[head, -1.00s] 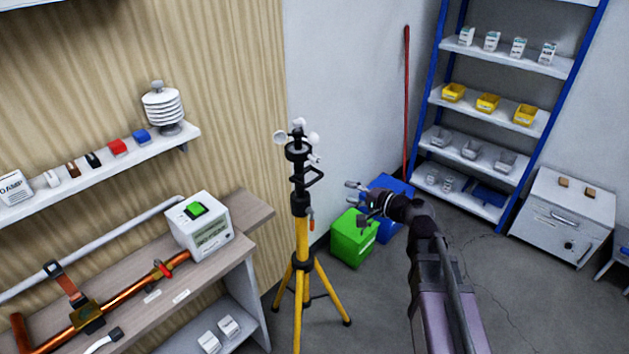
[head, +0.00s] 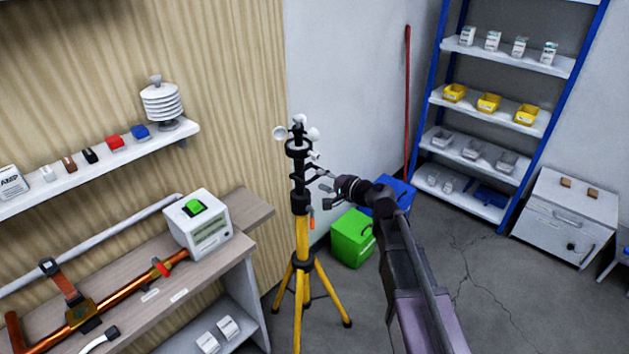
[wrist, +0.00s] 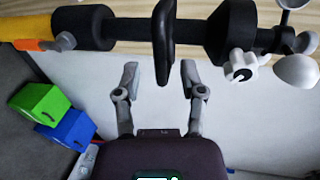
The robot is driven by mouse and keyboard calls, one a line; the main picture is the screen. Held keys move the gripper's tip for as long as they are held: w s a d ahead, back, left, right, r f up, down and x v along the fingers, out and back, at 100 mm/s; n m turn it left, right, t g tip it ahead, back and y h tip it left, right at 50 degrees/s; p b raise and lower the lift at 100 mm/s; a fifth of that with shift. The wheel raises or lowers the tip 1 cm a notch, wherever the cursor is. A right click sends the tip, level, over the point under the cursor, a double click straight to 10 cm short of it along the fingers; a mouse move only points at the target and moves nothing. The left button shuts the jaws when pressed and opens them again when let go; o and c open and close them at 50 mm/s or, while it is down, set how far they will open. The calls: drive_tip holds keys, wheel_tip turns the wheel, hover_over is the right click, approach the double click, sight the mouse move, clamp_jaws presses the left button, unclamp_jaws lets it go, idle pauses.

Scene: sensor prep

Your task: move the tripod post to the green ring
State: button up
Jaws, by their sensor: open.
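The tripod post (head: 303,233) stands upright with yellow legs, a black upper section and a cup sensor on top. In the wrist view its black shaft (wrist: 130,27) runs sideways across the top, with a black loop handle (wrist: 163,45) sticking out from it. My gripper (head: 325,187) is just right of the post's upper section. In the wrist view my gripper (wrist: 160,78) is open, with one finger on each side of the loop handle's end. I cannot tell whether the fingers touch it. No green ring shows in these views.
A workbench (head: 255,212) with a white box (head: 200,224) stands left of the post. Green (head: 353,238) and blue (head: 397,190) bins are on the floor behind my gripper. A blue-framed shelf (head: 510,65) stands at the back right.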

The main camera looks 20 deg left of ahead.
sight(316, 178)
drive_tip(key=shift+x, duration=1.65)
clamp_jaws()
